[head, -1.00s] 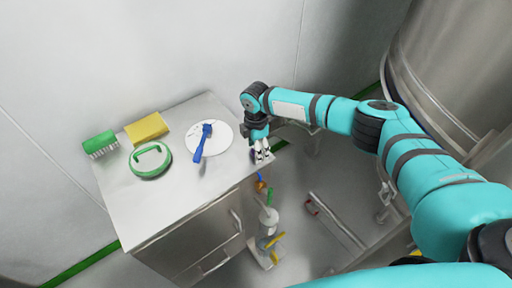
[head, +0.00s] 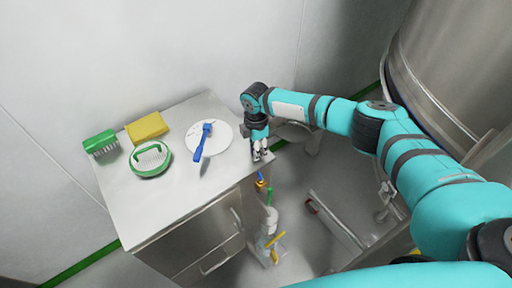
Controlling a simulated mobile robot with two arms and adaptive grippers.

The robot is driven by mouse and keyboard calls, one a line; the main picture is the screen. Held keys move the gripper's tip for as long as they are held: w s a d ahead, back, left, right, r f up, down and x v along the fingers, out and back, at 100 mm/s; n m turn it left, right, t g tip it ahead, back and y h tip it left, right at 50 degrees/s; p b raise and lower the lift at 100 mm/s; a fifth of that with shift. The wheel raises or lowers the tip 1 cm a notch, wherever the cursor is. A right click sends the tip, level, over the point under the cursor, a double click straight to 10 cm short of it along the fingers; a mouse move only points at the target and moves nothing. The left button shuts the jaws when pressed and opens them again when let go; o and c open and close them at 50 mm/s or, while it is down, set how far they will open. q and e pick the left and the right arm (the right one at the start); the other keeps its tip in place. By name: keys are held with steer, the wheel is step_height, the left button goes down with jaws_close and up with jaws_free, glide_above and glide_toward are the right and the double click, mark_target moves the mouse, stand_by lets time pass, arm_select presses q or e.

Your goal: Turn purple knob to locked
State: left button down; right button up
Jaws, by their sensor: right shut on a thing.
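My right gripper (head: 260,153) points down at the right corner of the steel cabinet top (head: 137,221). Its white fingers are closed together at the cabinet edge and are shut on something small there. The purple knob cannot be made out clearly; the fingers cover that spot, so its turned position cannot be read. My left gripper is not in view.
On the cabinet top are a green brush (head: 101,143), a yellow sponge (head: 147,127), a green-rimmed round item (head: 151,158) and a white disc (head: 222,139) with a blue brush (head: 203,143). Several coloured tools stand below at right. A large steel vessel (head: 445,65) stands at right.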

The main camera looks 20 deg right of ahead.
steer(key=shift+r, duration=0.1)
steer(key=m+p, duration=0.2)
steer(key=m, duration=0.2)
steer(key=shift+a+m, duration=0.1)
steer(key=shift+m, duration=0.3)
steer(key=m+p, duration=0.2)
steer(key=m, duration=0.2)
steer(key=shift+r+m+p, duration=0.1)
steer(key=shift+m+p, duration=0.2)
steer(key=m+p, duration=0.2)
steer(key=m, duration=0.3)
steer(key=shift+w+m+p, duration=0.1)
steer(key=shift+m+p, duration=0.55)
steer(key=shift+m, duration=0.95)
steer(key=o, duration=0.9)
steer(key=shift+o, duration=1.2)
